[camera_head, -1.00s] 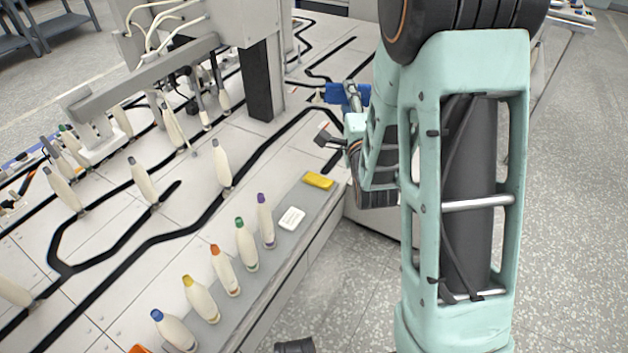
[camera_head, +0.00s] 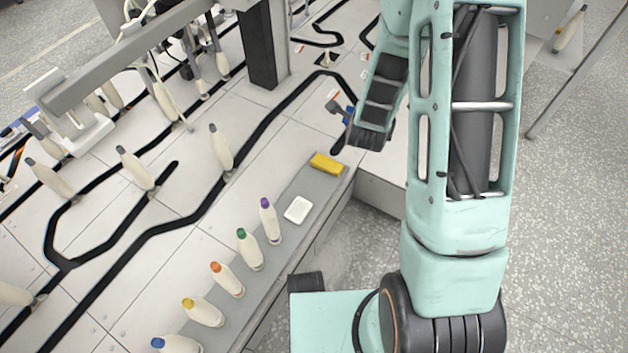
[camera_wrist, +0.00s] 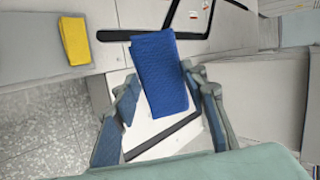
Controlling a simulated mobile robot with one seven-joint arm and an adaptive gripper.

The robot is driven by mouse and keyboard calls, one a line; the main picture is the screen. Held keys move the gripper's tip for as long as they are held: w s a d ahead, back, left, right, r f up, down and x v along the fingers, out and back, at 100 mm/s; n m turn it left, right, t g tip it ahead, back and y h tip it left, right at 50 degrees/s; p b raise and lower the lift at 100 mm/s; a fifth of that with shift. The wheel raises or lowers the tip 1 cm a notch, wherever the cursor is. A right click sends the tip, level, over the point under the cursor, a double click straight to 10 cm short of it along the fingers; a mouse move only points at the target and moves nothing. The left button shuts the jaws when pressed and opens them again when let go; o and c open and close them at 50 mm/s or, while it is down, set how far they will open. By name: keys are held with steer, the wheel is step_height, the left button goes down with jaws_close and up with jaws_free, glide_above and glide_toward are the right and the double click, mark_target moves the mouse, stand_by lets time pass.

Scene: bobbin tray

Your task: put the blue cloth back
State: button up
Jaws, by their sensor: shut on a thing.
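The blue cloth (camera_wrist: 160,68) is a folded, flat rectangle between the two fingers of my gripper (camera_wrist: 163,88) in the wrist view. My gripper is shut on it, and the cloth reaches out past the fingertips. In the head view only a small blue part (camera_head: 350,114) shows beside my wrist, above the white table's right end; my arm hides most of it. A folded yellow cloth (camera_head: 326,163) lies on the grey strip along the table's front edge, left of my gripper. It also shows at the upper left of the wrist view (camera_wrist: 74,41).
The grey strip (camera_head: 279,189) also bears a white block (camera_head: 298,210) and several bobbins with coloured tips, such as a purple-tipped one (camera_head: 269,221). More bobbins and a grey gantry (camera_head: 130,55) stand on the white table. Bare strip shows around the yellow cloth.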

steer(key=s+a+f+m+g+y+p, duration=0.35)
steer(key=s+a+f+g, duration=0.55)
steer(key=s+a, duration=0.55)
steer(key=b, duration=0.3)
glide_above(314, 184)
steer(key=shift+n+t, duration=0.3)
steer(key=shift+n, duration=0.05)
steer(key=f, duration=1)
steer(key=shift+s+d+f, duration=0.15)
steer(key=shift+s+f, duration=0.25)
steer(key=shift+w+f, duration=0.2)
steer(key=shift+f, duration=0.1)
step_height(314, 184, down, 3)
steer(key=shift+f+b, duration=0.1)
steer(key=shift+b, duration=0.65)
